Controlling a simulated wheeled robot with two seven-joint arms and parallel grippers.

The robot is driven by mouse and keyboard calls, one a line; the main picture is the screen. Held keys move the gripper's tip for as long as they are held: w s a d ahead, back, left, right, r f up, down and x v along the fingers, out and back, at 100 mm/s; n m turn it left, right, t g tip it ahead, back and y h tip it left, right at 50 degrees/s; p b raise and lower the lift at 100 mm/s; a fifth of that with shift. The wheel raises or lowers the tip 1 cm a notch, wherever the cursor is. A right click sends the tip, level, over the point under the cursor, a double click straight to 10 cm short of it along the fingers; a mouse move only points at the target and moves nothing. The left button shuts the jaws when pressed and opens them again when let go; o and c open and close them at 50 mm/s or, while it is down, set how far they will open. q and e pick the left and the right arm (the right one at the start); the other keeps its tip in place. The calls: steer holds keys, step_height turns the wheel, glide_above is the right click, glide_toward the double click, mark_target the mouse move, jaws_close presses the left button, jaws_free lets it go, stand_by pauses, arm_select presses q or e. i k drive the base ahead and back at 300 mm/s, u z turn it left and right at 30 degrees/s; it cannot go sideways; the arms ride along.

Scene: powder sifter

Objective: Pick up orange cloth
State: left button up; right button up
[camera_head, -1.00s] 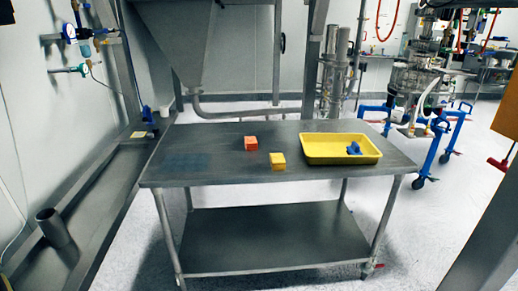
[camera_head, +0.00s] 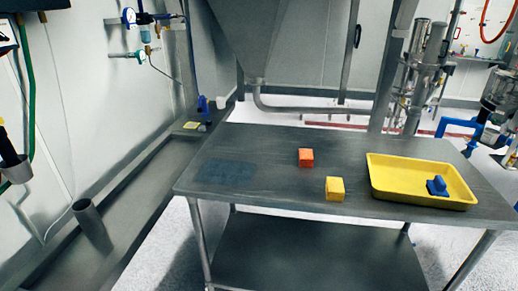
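The orange cloth (camera_head: 306,157) shows as a small orange block-like piece on the grey metal table (camera_head: 260,180), near the middle of its top. A yellow block-like piece (camera_head: 335,188) lies in front of it and slightly to the right, apart from it. Neither of my grippers shows in the head view.
A yellow tray (camera_head: 385,192) stands on the right of the table with a blue item (camera_head: 437,186) in it. A hopper (camera_head: 270,40) hangs behind the table. A wall ledge with a grey cup (camera_head: 90,220) runs along the left.

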mark_target(305, 156)
steer(key=z, duration=0.1)
steer(key=i, duration=1.1)
steer(key=z, duration=0.6)
